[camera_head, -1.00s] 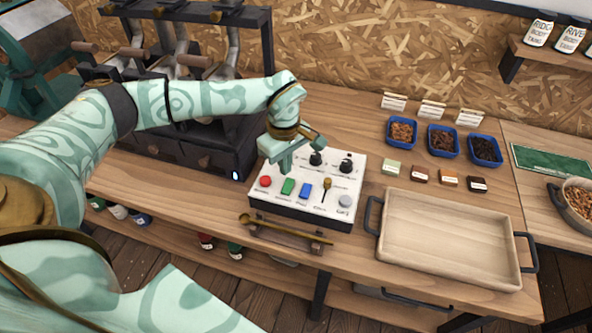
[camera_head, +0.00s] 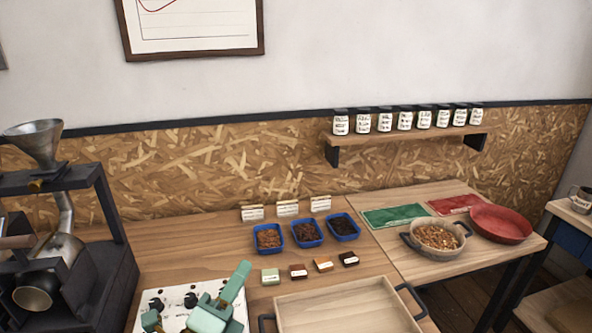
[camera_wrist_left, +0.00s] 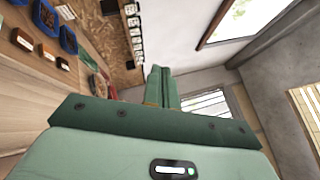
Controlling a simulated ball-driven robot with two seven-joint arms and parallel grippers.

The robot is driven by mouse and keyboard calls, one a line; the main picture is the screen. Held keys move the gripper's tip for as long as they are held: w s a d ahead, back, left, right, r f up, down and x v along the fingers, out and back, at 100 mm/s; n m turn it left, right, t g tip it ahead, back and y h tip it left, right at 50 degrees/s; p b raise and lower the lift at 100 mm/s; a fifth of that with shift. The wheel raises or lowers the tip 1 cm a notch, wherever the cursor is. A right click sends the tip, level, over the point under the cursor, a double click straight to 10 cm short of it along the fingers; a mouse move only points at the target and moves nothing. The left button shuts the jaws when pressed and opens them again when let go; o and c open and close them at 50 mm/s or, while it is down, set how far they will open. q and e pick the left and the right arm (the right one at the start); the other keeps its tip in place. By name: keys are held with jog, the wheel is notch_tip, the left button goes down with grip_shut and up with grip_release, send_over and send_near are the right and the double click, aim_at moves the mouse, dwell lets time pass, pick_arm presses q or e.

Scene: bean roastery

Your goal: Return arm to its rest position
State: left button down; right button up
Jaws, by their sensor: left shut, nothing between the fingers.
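My left gripper (camera_head: 238,280) shows at the bottom of the head view, mint green, its fingers together and pointing up and to the right. It is in front of the white control panel (camera_head: 180,297) and hides part of it; nothing is held. In the left wrist view its fingers (camera_wrist_left: 162,85) are shut and empty, pointing toward the open room. My right gripper is not in view.
A wooden tray (camera_head: 350,307) with dark handles lies right of the gripper. Behind it are blue bowls of beans (camera_head: 304,234) and small labelled blocks (camera_head: 297,271). A roasting machine (camera_head: 70,255) stands at left. A pan of beans (camera_head: 437,238) and a red dish (camera_head: 500,224) are at right.

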pick_arm(q)
jog(key=s+a+f+n+g+y, duration=0.4)
jog(key=a+f+n+y, duration=0.2)
jog(key=a+f+n, duration=0.15)
jog(key=s+a+f+n+g+y, duration=0.3)
jog(key=s+a+f+n+y, duration=0.3)
jog(key=a+n, duration=0.25)
jog(key=s+a+f+n+g+y, duration=0.1)
jog(key=s+a+f+n+g, duration=0.25)
jog(key=s+f+g, duration=0.35)
jog(key=s+d+f+g+h, duration=0.15)
jog(key=s+f, duration=0.25)
jog(key=f, duration=0.9)
jog(key=s+d+f+h, duration=0.2)
jog(key=s+f, duration=0.1)
jog(key=f, duration=1)
jog(key=s+f+n+g, duration=0.3)
jog(key=s+f, duration=1.1)
jog(key=s, duration=0.5)
jog(key=shift+s+f+h, duration=0.2)
jog(key=shift+h, duration=0.25)
